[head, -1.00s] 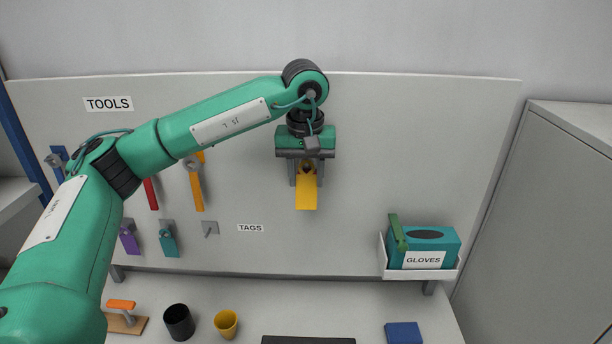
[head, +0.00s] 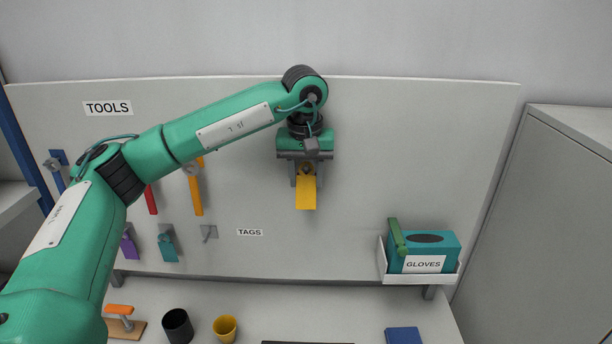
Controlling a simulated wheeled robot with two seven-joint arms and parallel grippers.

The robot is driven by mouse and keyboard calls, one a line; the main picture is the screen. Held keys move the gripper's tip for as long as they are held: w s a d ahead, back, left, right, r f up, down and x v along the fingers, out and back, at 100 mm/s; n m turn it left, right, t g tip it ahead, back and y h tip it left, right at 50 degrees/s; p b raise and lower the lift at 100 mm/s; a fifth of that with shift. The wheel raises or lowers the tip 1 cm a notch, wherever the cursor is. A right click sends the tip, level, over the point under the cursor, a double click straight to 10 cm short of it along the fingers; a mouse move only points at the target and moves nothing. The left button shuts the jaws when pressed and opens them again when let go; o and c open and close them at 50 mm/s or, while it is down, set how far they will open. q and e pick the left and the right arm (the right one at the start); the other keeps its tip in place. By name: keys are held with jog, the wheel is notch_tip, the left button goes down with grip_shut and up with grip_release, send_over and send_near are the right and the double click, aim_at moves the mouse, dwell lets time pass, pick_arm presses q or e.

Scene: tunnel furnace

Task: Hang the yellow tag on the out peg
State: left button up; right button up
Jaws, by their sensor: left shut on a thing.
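The yellow tag (head: 306,194) is held in my left gripper (head: 305,177) in front of the board, right of the tools. The tag hangs down from the fingers, which are shut on its upper part. On the board's lower left are a purple tag (head: 129,247) and a teal tag (head: 167,247), each at a grey peg plate. To their right is a bare grey peg (head: 209,232), left of the TAGS label (head: 250,232). No peg marked "out" can be read. My right gripper is not in view.
Wrenches and other tools hang on the left of the board (head: 400,130), partly behind my left arm. A glove box (head: 431,248) sits in a holder at lower right. Below stand a black cup (head: 178,326), a yellow cup (head: 225,329) and a blue block (head: 403,335).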

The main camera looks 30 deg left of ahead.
pick_arm(q)
jog(key=o, duration=1.1)
jog(key=shift+r, duration=0.3)
jog(key=r+b, duration=0.1)
jog(key=r, duration=0.1)
jog(key=r+b, duration=0.1)
jog(key=r, duration=0.1)
jog(key=shift+s+d+r+b, duration=0.1)
jog(key=shift+s+r+b, duration=0.15)
jog(key=shift+b, duration=0.1)
jog(key=r, duration=0.8)
jog(key=shift+s+d+r, duration=0.15)
jog(key=shift+s+r, duration=0.15)
jog(key=shift+s, duration=0.1)
